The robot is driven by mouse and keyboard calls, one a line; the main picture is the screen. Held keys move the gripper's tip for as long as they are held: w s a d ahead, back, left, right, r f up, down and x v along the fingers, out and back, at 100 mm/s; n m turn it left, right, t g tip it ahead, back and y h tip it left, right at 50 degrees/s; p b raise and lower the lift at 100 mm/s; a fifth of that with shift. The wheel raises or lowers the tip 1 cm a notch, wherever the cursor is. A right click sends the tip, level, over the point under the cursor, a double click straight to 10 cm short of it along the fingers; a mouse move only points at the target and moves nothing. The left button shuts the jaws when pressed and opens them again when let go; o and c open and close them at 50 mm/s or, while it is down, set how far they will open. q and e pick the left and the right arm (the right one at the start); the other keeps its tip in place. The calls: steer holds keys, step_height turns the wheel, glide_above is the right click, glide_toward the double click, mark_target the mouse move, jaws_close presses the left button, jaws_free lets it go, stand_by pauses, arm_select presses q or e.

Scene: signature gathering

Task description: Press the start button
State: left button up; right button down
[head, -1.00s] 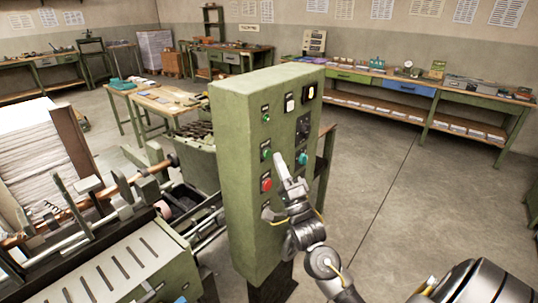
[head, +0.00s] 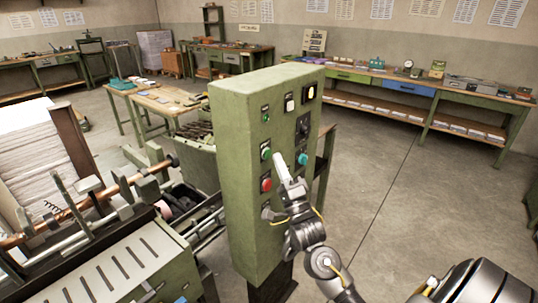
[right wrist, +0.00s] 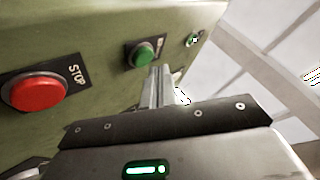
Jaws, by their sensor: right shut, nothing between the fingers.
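The green start button (head: 266,153) is on the front panel of a tall green control cabinet (head: 246,215), above a red button (head: 266,185). In the right wrist view the green button (right wrist: 140,54) has a dark label too slanted to read fully, and the red button (right wrist: 36,92) is marked STOP. My right gripper (head: 278,158) is shut and empty, its fingertips just right of the green button in the head view. In the right wrist view the fingertips (right wrist: 158,76) are close beside the button's lower right. I cannot tell whether they touch it. My left gripper is not in view.
A teal knob (head: 302,159) and a dark switch (head: 303,126) are right of the green button on the panel. A small green lamp (head: 265,114) is above it. Machinery with rollers (head: 110,215) fills the left. Open floor (head: 400,200) lies to the right.

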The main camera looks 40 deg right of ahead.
steer(key=shift+w, duration=0.15)
steer(key=shift+w+a, duration=0.15)
steer(key=shift+w, duration=0.1)
steer(key=shift+w+a, duration=0.1)
steer(key=shift+w, duration=0.3)
stand_by(0.8)
steer(key=shift+s, duration=0.1)
steer(key=shift+s+d, duration=0.2)
steer(key=shift+s, duration=0.5)
steer(key=shift+s+d+p, duration=0.25)
steer(key=shift+s, duration=0.55)
steer(key=shift+s+d+p, duration=0.25)
steer(key=shift+s+p, duration=0.05)
steer(key=shift+s, duration=0.5)
steer(key=shift+s+d+p, duration=0.25)
steer(key=shift+s, duration=0.55)
